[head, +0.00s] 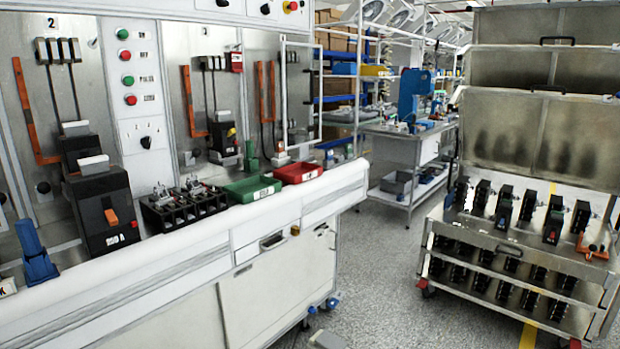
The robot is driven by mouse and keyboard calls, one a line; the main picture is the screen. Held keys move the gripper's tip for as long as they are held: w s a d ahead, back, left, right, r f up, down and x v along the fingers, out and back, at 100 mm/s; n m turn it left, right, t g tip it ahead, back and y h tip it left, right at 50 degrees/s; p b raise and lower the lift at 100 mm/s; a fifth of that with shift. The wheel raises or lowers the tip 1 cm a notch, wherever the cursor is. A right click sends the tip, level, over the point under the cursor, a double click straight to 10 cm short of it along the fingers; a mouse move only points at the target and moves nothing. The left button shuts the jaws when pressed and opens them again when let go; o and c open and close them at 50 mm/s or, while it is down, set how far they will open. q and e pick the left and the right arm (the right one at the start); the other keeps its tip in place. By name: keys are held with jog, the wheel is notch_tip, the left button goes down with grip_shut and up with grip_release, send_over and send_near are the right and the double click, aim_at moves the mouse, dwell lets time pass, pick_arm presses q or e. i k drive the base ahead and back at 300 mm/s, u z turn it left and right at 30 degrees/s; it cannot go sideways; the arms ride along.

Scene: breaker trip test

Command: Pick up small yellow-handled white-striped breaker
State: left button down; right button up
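A small black breaker with a yellow handle (222,138) sits in the bay marked 3 on the test bench. A pale block shows at its lower edge, but I cannot tell whether it has a white stripe. Several black breakers (529,205) stand in rows on the metal cart (520,248) at right. Their handles and stripes are too small to tell apart surely. A large black breaker with an orange handle (104,212) stands at the bench's left. Neither of my grippers is in view.
A green bin (252,190) and a red bin (298,172) sit on the bench ledge beside a black terminal block (183,207). A blue clamp-like item (38,258) stands at far left. Grey floor (385,265) is open between bench and cart. A worktable (400,146) stands behind.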

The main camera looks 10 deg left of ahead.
aim_at(223, 143)
jog(key=z, duration=0.7)
jog(key=i, duration=3.15)
jog(key=u, duration=4.05)
